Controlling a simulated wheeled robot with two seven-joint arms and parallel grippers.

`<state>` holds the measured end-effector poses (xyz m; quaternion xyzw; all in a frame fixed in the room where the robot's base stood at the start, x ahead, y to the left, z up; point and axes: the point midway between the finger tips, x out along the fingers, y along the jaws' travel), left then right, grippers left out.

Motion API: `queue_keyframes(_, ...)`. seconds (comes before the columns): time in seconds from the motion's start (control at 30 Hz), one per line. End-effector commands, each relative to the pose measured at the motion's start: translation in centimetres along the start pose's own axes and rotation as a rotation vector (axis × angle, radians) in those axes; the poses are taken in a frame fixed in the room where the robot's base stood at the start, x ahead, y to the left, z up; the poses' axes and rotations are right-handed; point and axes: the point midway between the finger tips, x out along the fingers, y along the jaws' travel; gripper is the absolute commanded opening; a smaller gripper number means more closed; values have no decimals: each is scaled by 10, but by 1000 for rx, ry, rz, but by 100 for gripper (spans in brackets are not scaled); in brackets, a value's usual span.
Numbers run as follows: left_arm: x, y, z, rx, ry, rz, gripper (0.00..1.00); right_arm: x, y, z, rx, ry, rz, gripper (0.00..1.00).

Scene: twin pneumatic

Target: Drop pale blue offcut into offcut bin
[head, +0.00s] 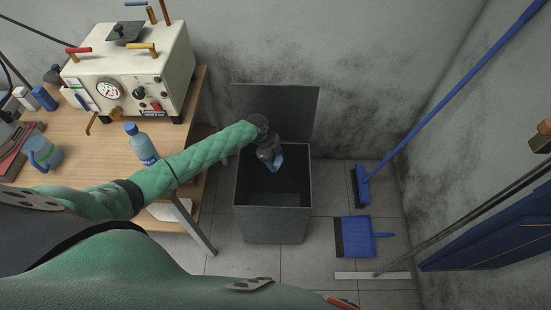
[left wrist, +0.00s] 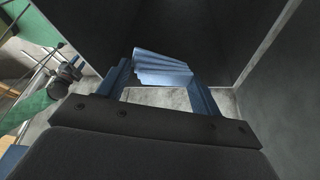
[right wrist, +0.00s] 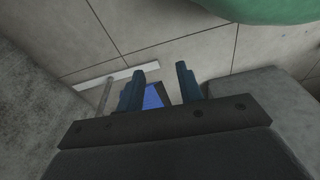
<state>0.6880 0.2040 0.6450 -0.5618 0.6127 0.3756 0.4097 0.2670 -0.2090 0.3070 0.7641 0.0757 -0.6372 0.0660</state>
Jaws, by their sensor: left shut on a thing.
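The pale blue offcut (left wrist: 162,68) looks like a small stack of thin slabs in the left wrist view. It is between the fingers of my left gripper (left wrist: 160,76), which is shut on it. In the head view my left gripper (head: 277,163) points down over the mouth of the offcut bin (head: 273,224), a dark grey box with its lid raised at the back. The offcut is mostly hidden there by the gripper. My right gripper (right wrist: 160,75) has its fingers apart with nothing held; it is out of the head view.
A wooden bench (head: 100,150) at the left carries a cream machine (head: 130,75), a blue bottle (head: 141,144) and a mug (head: 43,153). A blue broom (head: 362,185) leans on the wall right of the bin, near a blue dustpan (head: 356,237) on the tiled floor.

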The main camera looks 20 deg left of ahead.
Motion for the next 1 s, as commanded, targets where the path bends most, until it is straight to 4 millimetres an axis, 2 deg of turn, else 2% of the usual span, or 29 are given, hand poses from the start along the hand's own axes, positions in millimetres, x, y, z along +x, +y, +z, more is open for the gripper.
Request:
queue_keyframes(0.37,2,0,1,0,0,0,44,-3,-1,-2,1,-3,-1,36)
queue_keyframes(0.4,2,0,1,0,0,0,71,-3,-1,-2,1,-3,-1,36)
queue_keyframes(0.5,2,0,1,0,0,0,91,-3,0,-2,1,-3,-1,36)
queue_keyframes(0.93,-2,-1,-1,-1,0,-1,91,0,1,-2,1,-9,0,36)
queue_keyframes(1.0,-7,-1,-3,1,1,-2,91,-8,-4,-8,5,-8,-6,36)
